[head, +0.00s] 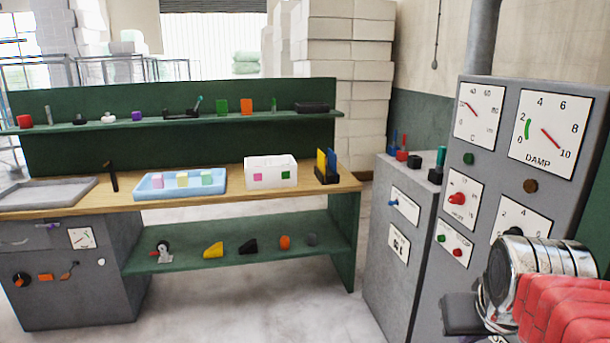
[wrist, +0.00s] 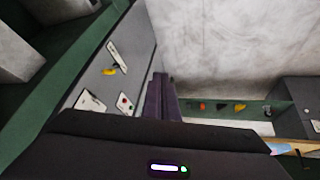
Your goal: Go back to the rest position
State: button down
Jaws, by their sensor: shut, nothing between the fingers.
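My gripper (wrist: 161,78) shows in the wrist view as two dark fingers side by side, shut with nothing between them. It is over the floor, with the grey cabinet on its left in that view and the green lower shelf on its right. It touches nothing that I can see. In the head view my arm, with chrome and red parts, is at the lower right in front of the grey gauge cabinet (head: 487,166). The fingers cannot be made out there.
A wooden bench (head: 236,187) bears a blue tray (head: 150,194) of blocks, a white box (head: 271,168) and a grey tray (head: 45,198). A green lower shelf (head: 232,258) holds small objects. The pale floor (head: 240,311) before the bench is clear.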

jog(key=s+a+f+y, duration=0.1)
jog(key=s+a+f, duration=0.2)
jog(key=a, duration=0.2)
jog(key=s+a+f+n+y, duration=0.1)
jog(key=s+a+f, duration=0.2)
jog(key=a, duration=0.3)
jog(key=shift+a+n, duration=0.25)
jog(key=shift+n, duration=0.05)
jog(key=shift+f, duration=0.1)
dwell(0.4)
